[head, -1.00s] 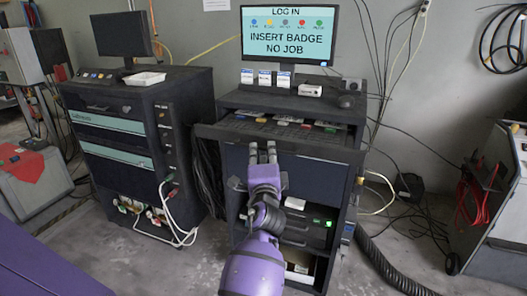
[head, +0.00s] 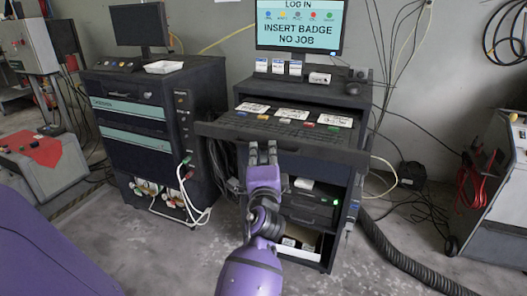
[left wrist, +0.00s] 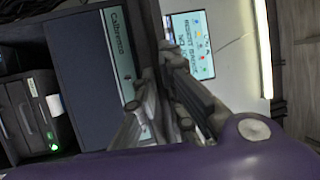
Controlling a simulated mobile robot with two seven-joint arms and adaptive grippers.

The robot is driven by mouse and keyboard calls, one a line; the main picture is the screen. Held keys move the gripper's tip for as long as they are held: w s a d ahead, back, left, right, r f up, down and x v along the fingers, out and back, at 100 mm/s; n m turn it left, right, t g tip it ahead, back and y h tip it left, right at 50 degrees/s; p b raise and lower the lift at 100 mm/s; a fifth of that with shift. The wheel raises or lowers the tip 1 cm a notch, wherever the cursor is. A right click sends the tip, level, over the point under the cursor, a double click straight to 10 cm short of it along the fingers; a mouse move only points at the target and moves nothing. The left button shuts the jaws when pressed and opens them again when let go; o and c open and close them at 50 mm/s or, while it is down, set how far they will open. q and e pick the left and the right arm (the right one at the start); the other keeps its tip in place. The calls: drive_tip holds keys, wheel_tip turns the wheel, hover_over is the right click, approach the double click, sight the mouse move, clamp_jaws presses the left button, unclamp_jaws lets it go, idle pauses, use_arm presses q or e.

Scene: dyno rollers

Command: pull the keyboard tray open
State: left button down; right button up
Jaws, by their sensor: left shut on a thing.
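The black keyboard tray (head: 325,151) juts out from the dark cabinet below the monitor. Its keyboard, several coloured keys and white label cards lie exposed on top. My left gripper (head: 263,153) is shut on the tray's front edge, left of the middle, with the purple arm reaching up from below. In the left wrist view the gripper's fingers (left wrist: 152,108) show close to the cabinet front, but the grip itself is hard to make out there. My right gripper is not in view.
The monitor (head: 300,27) stands on the cabinet (head: 330,89) behind the tray. Another dark cabinet (head: 150,150) with white cables stands to the left. A black hose (head: 400,255) lies on the floor at right. The floor in front is mostly clear.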

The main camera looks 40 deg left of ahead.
use_arm(q)
drive_tip(key=shift+f, duration=0.1)
drive_tip(key=c, duration=1.9)
unclamp_jaws()
drive_tip(key=shift+w, duration=0.1)
drive_tip(key=shift+o, duration=0.2)
drive_tip(key=v, duration=1.2)
